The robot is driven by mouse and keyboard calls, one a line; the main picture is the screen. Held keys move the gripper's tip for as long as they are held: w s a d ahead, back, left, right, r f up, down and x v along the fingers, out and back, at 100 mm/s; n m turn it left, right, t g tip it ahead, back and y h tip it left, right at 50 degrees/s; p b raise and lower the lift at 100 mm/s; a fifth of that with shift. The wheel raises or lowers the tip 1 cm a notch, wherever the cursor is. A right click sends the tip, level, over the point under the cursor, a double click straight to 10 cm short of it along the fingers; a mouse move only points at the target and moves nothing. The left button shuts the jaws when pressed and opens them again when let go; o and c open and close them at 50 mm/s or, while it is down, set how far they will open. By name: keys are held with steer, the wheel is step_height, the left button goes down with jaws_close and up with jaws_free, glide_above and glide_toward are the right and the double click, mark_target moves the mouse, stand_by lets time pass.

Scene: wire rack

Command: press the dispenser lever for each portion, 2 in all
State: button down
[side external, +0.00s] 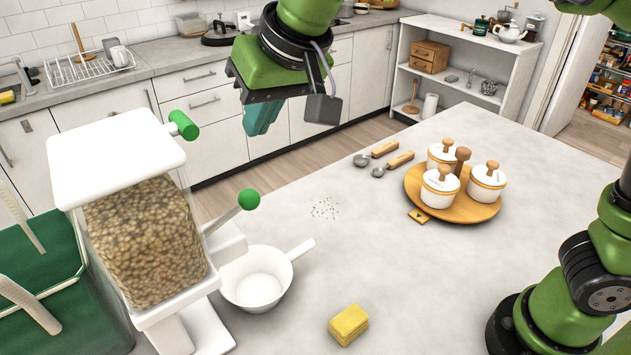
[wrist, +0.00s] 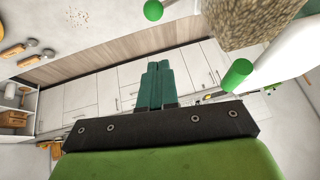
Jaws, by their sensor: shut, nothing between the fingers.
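The dispenser (side external: 118,160) stands at the left of the counter in the side view, with a clear hopper of beige pellets (side external: 150,240). A grey lever with a green ball end (side external: 249,199) sticks out at its lower front. A green cylindrical knob (side external: 183,125) sits near its top. A white handled bowl (side external: 258,285) stands at the dispenser's foot, below the lever; its visible inside looks empty. My gripper (side external: 262,122) is shut and empty, in the air above and right of the dispenser, apart from the lever. The wrist view shows its teal fingers together (wrist: 155,85), the ball (wrist: 153,10) and knob (wrist: 236,75).
A yellow sponge (side external: 348,324) lies at the front. A round wooden tray (side external: 455,213) with white lidded jars and two scoops (side external: 393,164) are at the right. Some crumbs (side external: 325,208) lie mid-counter. A green bag (side external: 50,270) is left of the dispenser.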

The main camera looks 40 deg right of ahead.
glide_above(253, 193)
steer(key=f, duration=0.3)
steer(key=w+f, duration=0.1)
steer(key=f, duration=0.1)
steer(key=shift+d+f, duration=0.15)
steer(key=shift+d, duration=0.15)
steer(key=f, duration=0.3)
steer(key=shift+s+a+f, duration=0.1)
steer(key=shift+s+a, duration=0.15)
steer(key=shift+s, duration=0.15)
steer(key=shift+s+f, duration=0.1)
steer(key=shift+f, duration=0.3)
